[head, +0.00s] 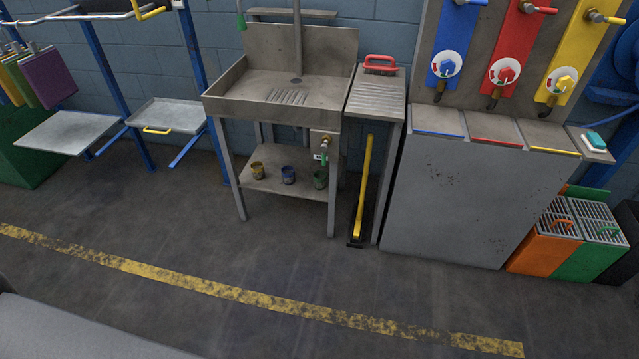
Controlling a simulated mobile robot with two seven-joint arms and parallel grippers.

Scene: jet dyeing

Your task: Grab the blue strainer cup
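A small blue strainer cup (288,175) stands on the lower shelf (268,187) under the metal sink. It is the middle one of three cups. A yellow-brown cup (257,170) stands to its left and a green cup (320,180) to its right. The cups look upright and apart from each other. Fine detail on them is too small to tell. Neither of my grippers shows in the head view.
The sink (285,95) stands on legs above the shelf. A yellow-handled floor tool (362,190) leans beside it. A grey cabinet (470,200) is to the right, with orange (540,250) and green bins. The floor in front is clear, crossed by a yellow line (200,284).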

